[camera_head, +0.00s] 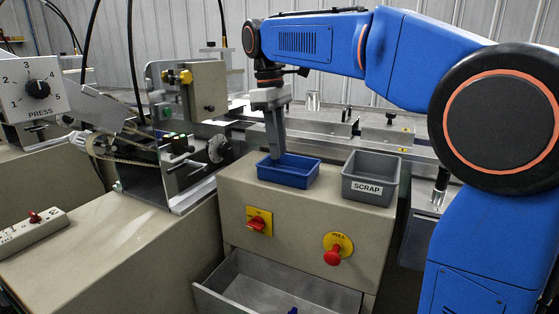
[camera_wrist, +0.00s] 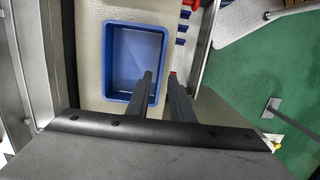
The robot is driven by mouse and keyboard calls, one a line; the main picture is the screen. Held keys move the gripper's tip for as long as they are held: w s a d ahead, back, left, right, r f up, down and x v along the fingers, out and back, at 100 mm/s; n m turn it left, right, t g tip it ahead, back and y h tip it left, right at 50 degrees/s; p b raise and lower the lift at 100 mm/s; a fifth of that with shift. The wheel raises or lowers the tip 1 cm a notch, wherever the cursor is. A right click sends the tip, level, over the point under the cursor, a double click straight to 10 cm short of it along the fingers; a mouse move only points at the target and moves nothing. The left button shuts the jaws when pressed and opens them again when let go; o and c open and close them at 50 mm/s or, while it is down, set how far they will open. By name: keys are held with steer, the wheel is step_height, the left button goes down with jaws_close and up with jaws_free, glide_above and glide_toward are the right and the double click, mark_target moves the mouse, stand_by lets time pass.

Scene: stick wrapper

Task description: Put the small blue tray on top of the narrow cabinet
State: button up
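The small blue tray (camera_head: 300,179) sits upright and empty on the beige top of the narrow cabinet (camera_head: 305,222), left of a grey scrap bin. It also shows in the wrist view (camera_wrist: 129,62). My gripper (camera_head: 277,154) points down at the tray. In the wrist view its fingers (camera_wrist: 160,76) are apart, one over the tray's inside and one just outside its right wall. I see a gap between the fingers, and cannot tell whether the outer finger touches the wall.
The grey scrap bin (camera_head: 371,179) stands at the right of the cabinet top. A red rotary switch (camera_head: 258,224) and red pull knob (camera_head: 336,251) stick out from the cabinet front. The grey drawer (camera_head: 277,281) below is open. Machinery (camera_head: 170,135) stands to the left.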

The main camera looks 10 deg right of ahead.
step_height(320, 180, up, 7)
steer(key=shift+w+a+f, duration=0.2)
steer(key=shift+w+a, duration=0.05)
steer(key=shift+a, duration=0.05)
steer(key=s+d+f+m+t+y, duration=0.1)
steer(key=s+d+f+m+t, duration=0.3)
steer(key=s+d+f, duration=0.8)
steer(key=s+d+f+m, duration=0.1)
steer(key=s+f+m, duration=0.2)
steer(key=s+f, duration=0.5)
steer(key=s+d+f+m+t, duration=0.1)
steer(key=s+d+f+m, duration=0.1)
steer(key=s+f, duration=0.6)
step_height(320, 180, down, 2)
steer(key=shift+s+d+m+t, duration=0.2)
steer(key=shift+d+m+t, duration=0.1)
steer(key=shift+m, duration=0.4)
